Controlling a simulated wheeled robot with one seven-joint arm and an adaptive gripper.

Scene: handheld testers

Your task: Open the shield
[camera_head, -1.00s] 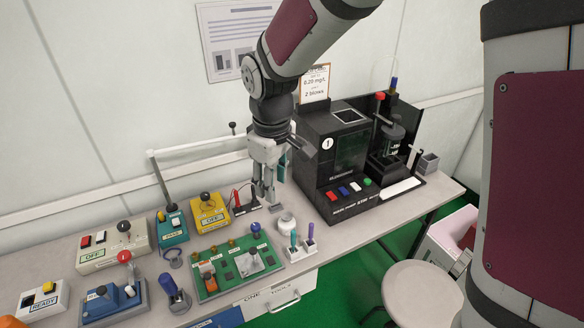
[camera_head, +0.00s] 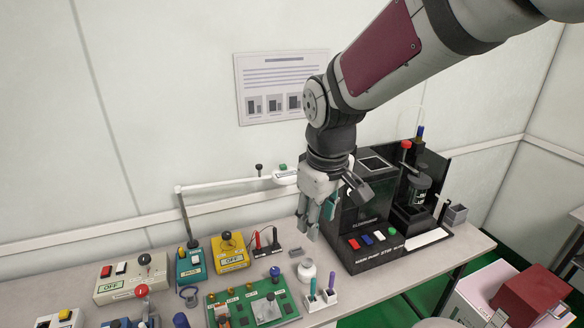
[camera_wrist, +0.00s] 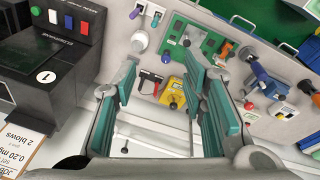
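The black tester machine (camera_head: 386,206) stands on the bench at the right in the head view, with red, blue, white and green buttons along its front. It also shows at the left of the wrist view (camera_wrist: 60,62), with a label "1". My gripper (camera_head: 317,214) hangs fingers down in front of the machine's left side, above the bench. In the wrist view (camera_wrist: 163,82) its teal-padded fingers are spread apart, with nothing held between them.
A white jointed bar (camera_head: 225,184) crosses behind the bench devices. Yellow (camera_head: 230,252) and teal (camera_head: 191,265) boxes, a green board (camera_head: 252,302), a white bottle (camera_head: 307,271) and a pen holder (camera_head: 320,299) crowd the left and front. A black cylinder unit (camera_head: 412,190) stands at the machine's right.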

